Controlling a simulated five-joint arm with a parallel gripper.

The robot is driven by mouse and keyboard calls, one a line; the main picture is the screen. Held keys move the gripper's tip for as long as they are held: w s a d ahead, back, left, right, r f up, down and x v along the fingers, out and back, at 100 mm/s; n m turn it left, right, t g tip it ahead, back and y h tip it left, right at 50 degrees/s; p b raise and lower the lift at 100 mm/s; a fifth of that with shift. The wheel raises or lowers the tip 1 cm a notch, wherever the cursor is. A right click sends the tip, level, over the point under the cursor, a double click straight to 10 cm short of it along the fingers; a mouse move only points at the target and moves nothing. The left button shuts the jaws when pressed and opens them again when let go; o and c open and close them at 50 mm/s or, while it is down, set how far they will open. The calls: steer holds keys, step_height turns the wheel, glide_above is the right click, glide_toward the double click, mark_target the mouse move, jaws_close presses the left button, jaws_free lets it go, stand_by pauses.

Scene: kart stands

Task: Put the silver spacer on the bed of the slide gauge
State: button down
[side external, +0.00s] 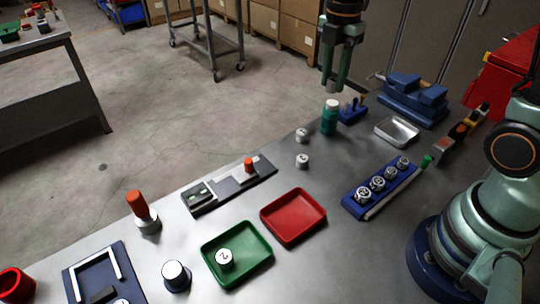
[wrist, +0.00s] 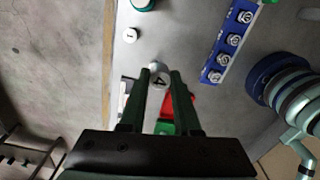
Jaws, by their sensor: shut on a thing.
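My gripper (side external: 337,86) is raised above the back of the bench, fingers pointing down, well clear of the surface. In the wrist view my gripper (wrist: 162,76) is shut on a small grey round spacer (wrist: 160,82) marked 4. In the side view the held spacer is hard to make out. The slide gauge (side external: 228,186) lies on the bench, a long dark bar with a light scale part at its left and an orange knob near its right end. My gripper is to the right of and behind it. In the wrist view my left finger mostly hides the gauge.
Two pale round spacers (side external: 302,148) stand between the gauge and a green bottle (side external: 329,118). A blue rack (side external: 379,190) holds several silver pieces. A red tray (side external: 293,215) and a green tray (side external: 237,254) lie before the gauge. An orange-handled tool (side external: 141,209) stands left of it.

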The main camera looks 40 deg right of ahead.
steer(key=w+a+r, duration=0.2)
steer(key=w+a, duration=0.3)
steer(key=a, duration=0.7)
glide_above(223, 186)
step_height(223, 186, down, 20)
steer(key=shift+f, duration=0.1)
steer(key=c, duration=0.6)
jaws_free()
